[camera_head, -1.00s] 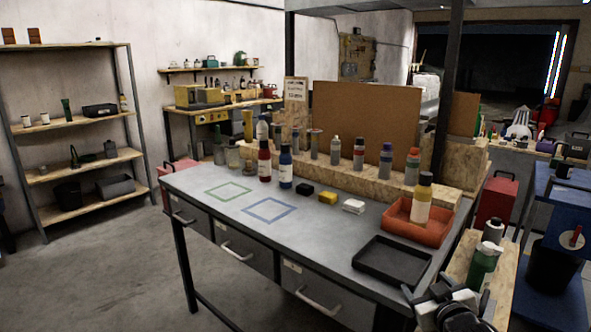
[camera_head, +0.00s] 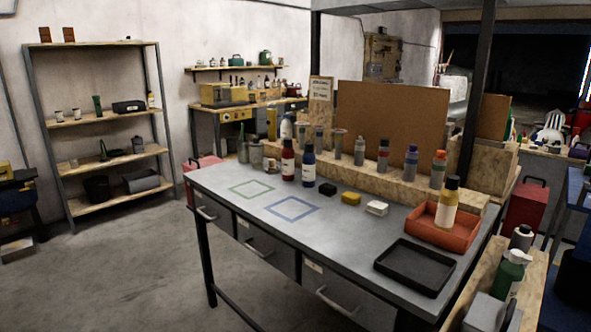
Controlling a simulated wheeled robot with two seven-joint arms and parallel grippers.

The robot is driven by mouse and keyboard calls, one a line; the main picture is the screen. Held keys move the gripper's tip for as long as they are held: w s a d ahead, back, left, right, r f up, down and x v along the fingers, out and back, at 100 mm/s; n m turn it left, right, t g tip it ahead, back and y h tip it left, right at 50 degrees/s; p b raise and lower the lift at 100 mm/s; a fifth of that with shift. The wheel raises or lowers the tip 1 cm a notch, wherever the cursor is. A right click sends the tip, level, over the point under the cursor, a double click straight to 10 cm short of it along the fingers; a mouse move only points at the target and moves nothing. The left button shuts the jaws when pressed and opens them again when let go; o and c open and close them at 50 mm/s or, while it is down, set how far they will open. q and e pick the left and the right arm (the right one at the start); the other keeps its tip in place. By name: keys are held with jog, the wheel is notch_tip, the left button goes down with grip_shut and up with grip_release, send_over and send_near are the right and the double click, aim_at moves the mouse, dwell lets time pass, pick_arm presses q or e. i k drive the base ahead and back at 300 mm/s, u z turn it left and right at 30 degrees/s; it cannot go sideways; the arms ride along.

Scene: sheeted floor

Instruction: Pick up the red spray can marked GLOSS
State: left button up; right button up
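A red bottle-shaped can (camera_head: 288,160) with a black top and a pale label stands upright on the grey workbench (camera_head: 345,232), toward its back edge. The label's writing is too small to read, so I cannot tell whether it says GLOSS. A similar blue can (camera_head: 308,166) stands close to its right. Neither of my grippers shows clearly in the head view, and nothing is seen touching the red can.
Green (camera_head: 252,189) and blue (camera_head: 291,209) square outlines mark clear bench top in front of the cans. Black (camera_head: 326,189), yellow (camera_head: 351,198) and white (camera_head: 377,208) blocks lie to the right.

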aim_at(287, 154)
jog(key=u, duration=1.8)
jog(key=i, duration=3.05)
jog(key=z, duration=3.15)
